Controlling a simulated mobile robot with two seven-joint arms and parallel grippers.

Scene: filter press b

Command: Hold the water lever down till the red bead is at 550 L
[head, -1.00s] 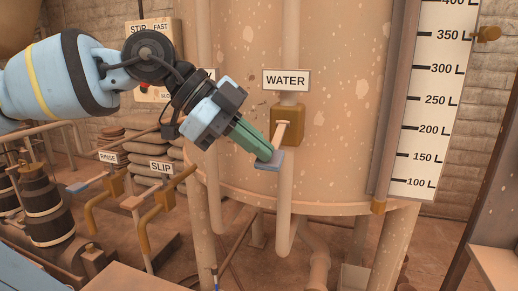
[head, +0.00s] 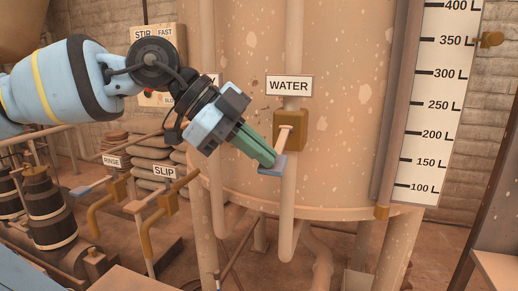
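The water lever (head: 282,143) slopes down from a brass box under the WATER sign (head: 289,86), on the front of the big tan tank. Its blue end pad (head: 271,168) is at the low end. My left gripper (head: 268,160) has its green fingers together, with the tips on top of the pad and apparently touching it. Nothing shows between the fingers. The white litre scale (head: 436,125) on the right shows marks from 100 L to 400 L. The 550 L mark is above the picture, and I see no red bead. My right gripper is not in view.
The RINSE (head: 112,161) and SLIP (head: 164,171) signs mark similar levers at lower left. A STIR panel (head: 158,45) is behind my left arm. A brass piece (head: 490,40) sits beside the scale near 350 L. Pipes run down the tank front.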

